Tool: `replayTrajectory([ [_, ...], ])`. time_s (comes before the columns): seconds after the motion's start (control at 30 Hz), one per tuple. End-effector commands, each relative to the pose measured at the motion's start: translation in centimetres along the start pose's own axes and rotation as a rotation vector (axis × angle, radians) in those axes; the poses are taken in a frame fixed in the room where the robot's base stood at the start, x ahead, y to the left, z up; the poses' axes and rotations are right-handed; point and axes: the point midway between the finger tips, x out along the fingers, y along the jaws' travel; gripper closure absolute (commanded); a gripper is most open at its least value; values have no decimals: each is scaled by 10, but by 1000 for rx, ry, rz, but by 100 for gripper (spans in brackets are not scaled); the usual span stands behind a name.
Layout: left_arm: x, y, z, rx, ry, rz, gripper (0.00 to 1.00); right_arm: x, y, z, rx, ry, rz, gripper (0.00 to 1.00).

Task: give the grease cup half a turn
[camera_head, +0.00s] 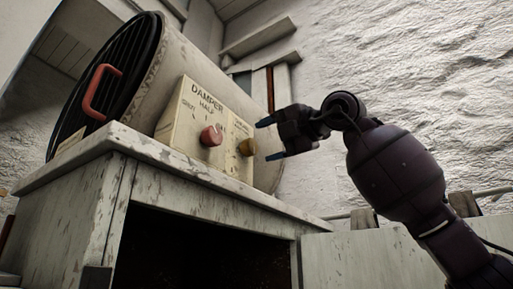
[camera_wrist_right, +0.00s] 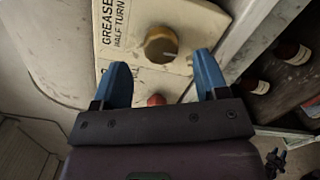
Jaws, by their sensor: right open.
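The grease cup (camera_head: 247,147) is a round brass-coloured knob on a cream panel. The wrist view shows it face on, with a dark mark on its rim (camera_wrist_right: 161,45), beside the lettering "GREASE HALF TURN". My right gripper (camera_head: 270,139) is open and empty, just to the right of the knob in the head view. In the wrist view its two blue fingers (camera_wrist_right: 160,62) point toward the knob, one on either side below it, apart from it.
A red knob (camera_head: 211,136) sits on the neighbouring "DAMPER" plate (camera_head: 187,120). A pale drum with a black grille and red handle (camera_head: 102,92) rests on the worn white cabinet (camera_head: 70,205). Bottles (camera_wrist_right: 292,53) lie to the right in the wrist view.

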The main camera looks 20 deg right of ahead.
Motion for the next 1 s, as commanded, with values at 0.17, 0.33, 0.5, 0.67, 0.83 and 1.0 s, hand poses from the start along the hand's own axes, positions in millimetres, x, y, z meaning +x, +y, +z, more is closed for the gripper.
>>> replayTrajectory([
  [0.17, 1, 1, 10, -1, -12, 0, 57, -32, -2, 0, 0, -2, -1, 33],
  [0.33, 2, 1, 12, -1, -14, 0, 57, -52, -1, 0, 0, -1, -1, 33],
  [0.5, 3, 1, 12, -1, -13, 0, 57, -60, 0, 0, 0, 1, -1, 33],
  [0.67, 4, 1, 10, 0, -9, 1, 57, -61, 0, 0, 0, 1, -1, 33],
  [0.83, 5, 1, 7, 0, -5, 2, 57, -61, 0, 0, 0, 1, -1, 33],
  [1.0, 5, 1, 7, 0, -3, 2, 57, -60, 0, 0, 1, 1, -1, 33],
])
